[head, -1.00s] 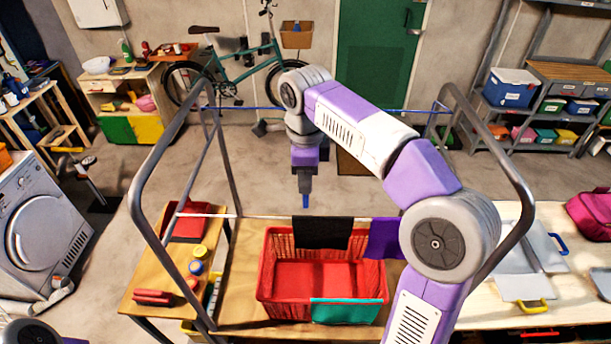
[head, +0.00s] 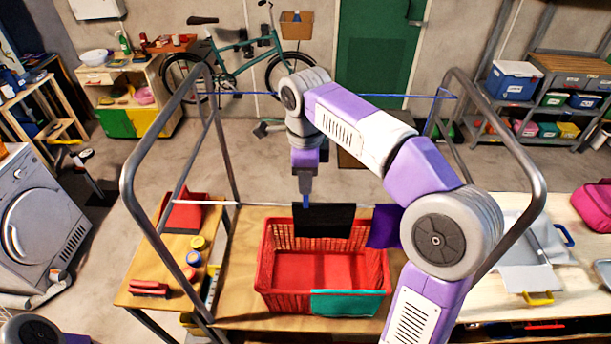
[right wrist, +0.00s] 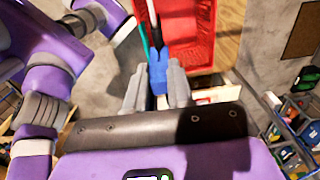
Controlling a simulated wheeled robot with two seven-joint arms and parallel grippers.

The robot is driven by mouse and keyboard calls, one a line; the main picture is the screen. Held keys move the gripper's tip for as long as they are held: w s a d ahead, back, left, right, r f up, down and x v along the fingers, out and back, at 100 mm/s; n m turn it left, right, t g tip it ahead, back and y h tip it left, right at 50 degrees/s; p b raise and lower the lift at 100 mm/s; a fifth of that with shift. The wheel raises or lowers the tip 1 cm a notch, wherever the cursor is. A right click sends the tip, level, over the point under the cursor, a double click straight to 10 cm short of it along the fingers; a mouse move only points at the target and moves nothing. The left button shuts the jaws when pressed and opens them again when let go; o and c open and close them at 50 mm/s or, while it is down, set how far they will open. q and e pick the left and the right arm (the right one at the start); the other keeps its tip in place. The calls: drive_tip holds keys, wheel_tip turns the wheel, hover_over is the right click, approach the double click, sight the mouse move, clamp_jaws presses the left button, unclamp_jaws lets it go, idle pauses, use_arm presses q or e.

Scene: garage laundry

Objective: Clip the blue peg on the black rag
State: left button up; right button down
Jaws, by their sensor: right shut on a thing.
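The black rag (head: 323,221) hangs over the near line, in front of the red basket's back wall. My right gripper (head: 306,194) is above the rag's left part, pointing down. It is shut on the blue peg (head: 306,203), whose lower end is at the rag's top edge. In the right wrist view the peg (right wrist: 158,74) is upright between the two fingers, with the rag (right wrist: 151,22) as a thin dark strip beyond its tip. I cannot tell whether the peg's jaws straddle the rag. My left gripper is out of view.
A purple cloth (head: 384,227) hangs right of the rag. Grey rack rails (head: 134,164) rise on both sides. A blue line (head: 262,94) runs farther back.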

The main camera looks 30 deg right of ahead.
sight(305, 204)
drive_tip(key=shift+f+b, duration=1.4)
drive_tip(key=shift+f, duration=0.95)
drive_tip(key=c, duration=0.9)
unclamp_jaws()
drive_tip(key=shift+r, duration=0.15)
drive_tip(key=shift+r, duration=0.1)
